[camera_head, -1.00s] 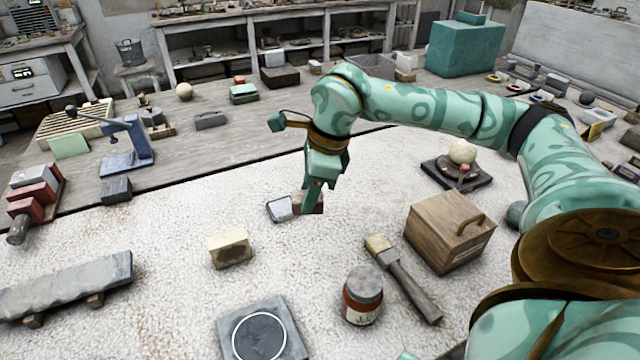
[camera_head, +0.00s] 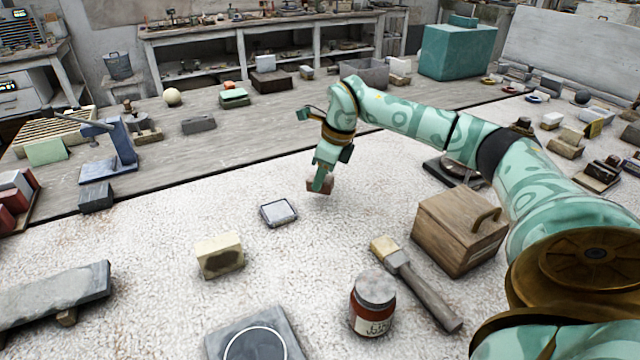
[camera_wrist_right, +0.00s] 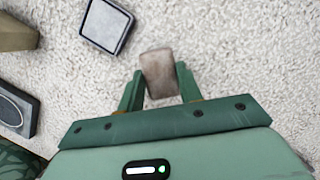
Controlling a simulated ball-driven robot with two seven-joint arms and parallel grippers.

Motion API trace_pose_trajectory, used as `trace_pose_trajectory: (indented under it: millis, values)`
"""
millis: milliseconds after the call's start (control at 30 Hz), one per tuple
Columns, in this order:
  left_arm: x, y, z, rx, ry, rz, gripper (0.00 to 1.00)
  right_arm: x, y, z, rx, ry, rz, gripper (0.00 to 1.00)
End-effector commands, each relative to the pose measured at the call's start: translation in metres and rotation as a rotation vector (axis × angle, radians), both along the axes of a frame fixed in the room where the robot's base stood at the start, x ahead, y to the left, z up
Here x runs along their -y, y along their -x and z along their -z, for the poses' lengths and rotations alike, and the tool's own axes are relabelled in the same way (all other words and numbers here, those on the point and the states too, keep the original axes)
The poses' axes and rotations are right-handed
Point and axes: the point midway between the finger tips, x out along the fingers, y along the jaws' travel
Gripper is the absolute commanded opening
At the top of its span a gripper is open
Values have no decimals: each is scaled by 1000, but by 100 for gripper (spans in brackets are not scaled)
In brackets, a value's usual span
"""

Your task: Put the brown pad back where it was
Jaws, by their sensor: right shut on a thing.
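The brown pad (camera_head: 314,187) is a small brown block between the fingers of my right gripper (camera_head: 322,182), near the middle of the head view. In the right wrist view the pad (camera_wrist_right: 160,73) sits between the two green fingertips of the gripper (camera_wrist_right: 160,84), which are shut on it. The fingers hide part of the pad in the head view. It appears held clear of the white speckled surface, apart from the small dark-rimmed grey tray (camera_head: 278,212) to its lower left. The tray also shows in the wrist view (camera_wrist_right: 106,25). My left gripper is not in view.
A yellowish block (camera_head: 219,255), a grey plate with a white ring (camera_head: 222,345), a jar (camera_head: 373,303), a brush (camera_head: 420,285) and a wooden box (camera_head: 460,230) stand nearer. The surface around the small tray is mostly clear.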

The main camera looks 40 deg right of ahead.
Motion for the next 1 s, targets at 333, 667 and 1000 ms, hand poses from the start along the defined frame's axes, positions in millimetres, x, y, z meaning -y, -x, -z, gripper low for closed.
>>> trace_pose_trajectory:
  millis: [333, 667, 1000]
  values:
    - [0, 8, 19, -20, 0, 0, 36, 4, -4, 40, -1, 1, -1, 10]
    - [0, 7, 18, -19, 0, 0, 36, 4, -4, 40, -1, 0, 0, 52]
    - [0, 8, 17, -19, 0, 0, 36, 4, -4, 37, 1, 1, -1, 57]
